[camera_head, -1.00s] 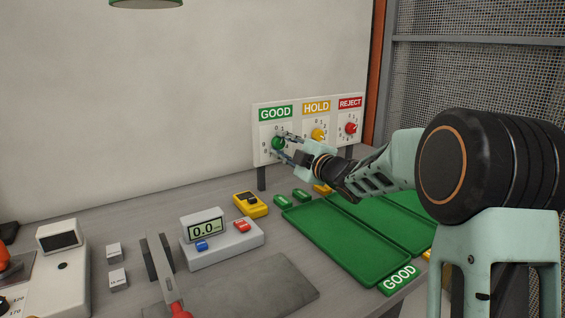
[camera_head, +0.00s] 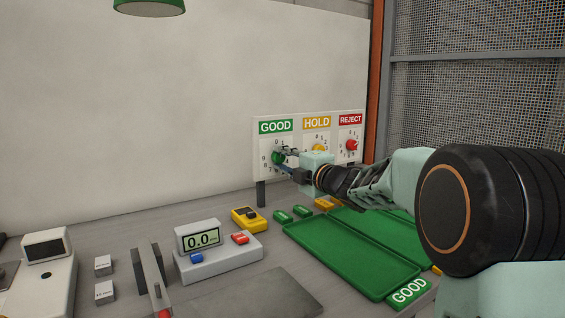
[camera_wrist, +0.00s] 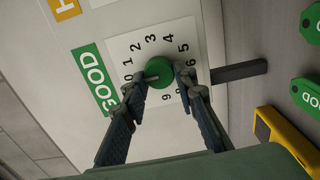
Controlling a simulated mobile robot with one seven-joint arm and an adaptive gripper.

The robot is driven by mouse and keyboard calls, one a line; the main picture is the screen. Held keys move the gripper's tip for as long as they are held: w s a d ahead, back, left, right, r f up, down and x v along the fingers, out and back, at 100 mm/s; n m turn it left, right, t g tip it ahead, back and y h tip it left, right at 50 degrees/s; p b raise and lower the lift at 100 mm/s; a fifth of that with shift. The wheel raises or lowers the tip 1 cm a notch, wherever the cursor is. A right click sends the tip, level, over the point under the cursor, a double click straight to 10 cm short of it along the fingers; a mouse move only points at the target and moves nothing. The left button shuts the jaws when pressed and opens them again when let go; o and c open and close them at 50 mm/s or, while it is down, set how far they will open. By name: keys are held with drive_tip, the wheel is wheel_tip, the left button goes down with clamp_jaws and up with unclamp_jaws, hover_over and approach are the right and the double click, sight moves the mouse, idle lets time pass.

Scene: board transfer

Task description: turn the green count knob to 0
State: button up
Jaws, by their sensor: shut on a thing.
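The green count knob (camera_head: 278,157) sits on the dial under the GOOD label (camera_head: 276,127) of the white panel. The wrist view shows the knob (camera_wrist: 159,72) between my two fingertips, one on each side. My gripper (camera_head: 284,160) is shut on it; it also shows in the wrist view (camera_wrist: 161,81). A thin pale mark on the knob's left side seems to point near the 0, but it is small and partly beside the left fingertip. The digits 0 to 6 and 9 show around the knob; my fingers hide others.
The yellow HOLD knob (camera_head: 318,149) and red REJECT knob (camera_head: 352,145) are to the right on the same panel. Below lie green trays (camera_head: 350,262), small green tags (camera_head: 283,217), a yellow device (camera_head: 247,219) and a scale (camera_head: 218,258).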

drive_tip(key=o, duration=1.1)
drive_tip(key=v, duration=1.2)
